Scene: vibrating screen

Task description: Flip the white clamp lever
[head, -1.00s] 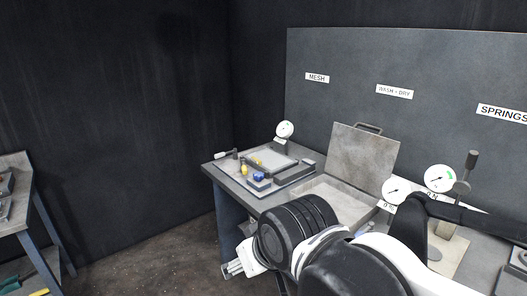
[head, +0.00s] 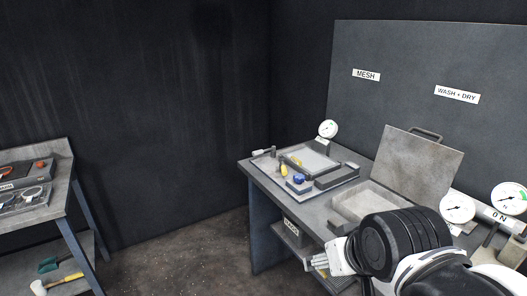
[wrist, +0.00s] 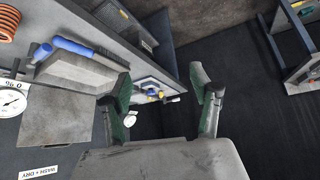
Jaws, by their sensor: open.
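The mesh fixture (head: 318,180) is a pale framed plate on the far left end of the workbench. A small lever with a pale handle (head: 262,152), which looks like the white clamp lever, sticks out at its back left corner. Blue (head: 298,179) and yellow (head: 284,170) parts sit at the fixture's front. In the wrist view the fixture (wrist: 150,87) is small and distant between the fingers; I cannot clearly tell the lever there. My gripper (wrist: 160,82) is open and empty, well apart from the fixture. In the head view my arm's end is low, in front of the bench.
An open box with a raised lid (head: 415,165) stands right of the fixture. Gauges (head: 457,208) stand farther right. A brush with a blue handle (wrist: 75,47) shows in the wrist view. A side table (head: 50,190) with tools is at left. Floor between is clear.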

